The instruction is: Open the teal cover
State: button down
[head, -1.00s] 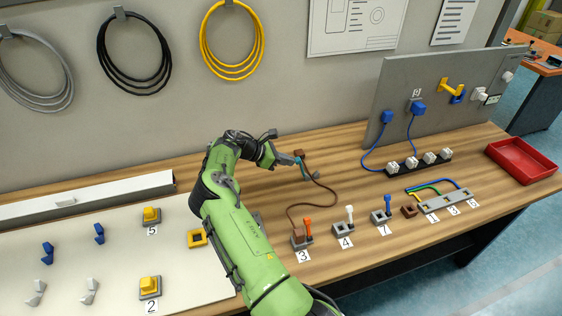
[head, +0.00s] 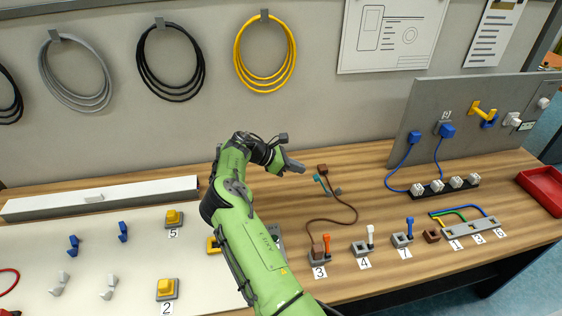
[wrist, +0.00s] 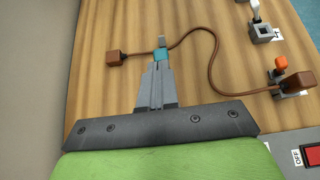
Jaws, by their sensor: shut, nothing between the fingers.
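The small teal cover (head: 319,185) lies on the wooden bench by the brown cable, just in front of a brown block (head: 323,168). In the wrist view the teal cover (wrist: 160,55) shows just beyond my fingertips, with a small grey part at its far side. My gripper (head: 301,168) is shut and empty, up and left of the cover in the head view. In the wrist view its fingers (wrist: 157,68) lie together and partly hide the cover's near side. I cannot tell whether they touch it, or whether the cover is open.
The brown cable (head: 345,207) runs from the brown block to the switch (head: 319,252) labelled 3. More switches (head: 361,248) stand along the front to the right. A blue-plug panel (head: 465,120) rises at the back right. A white board with yellow buttons (head: 173,217) lies left.

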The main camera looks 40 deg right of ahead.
jog(key=v, duration=1)
jog(key=shift+a, duration=0.2)
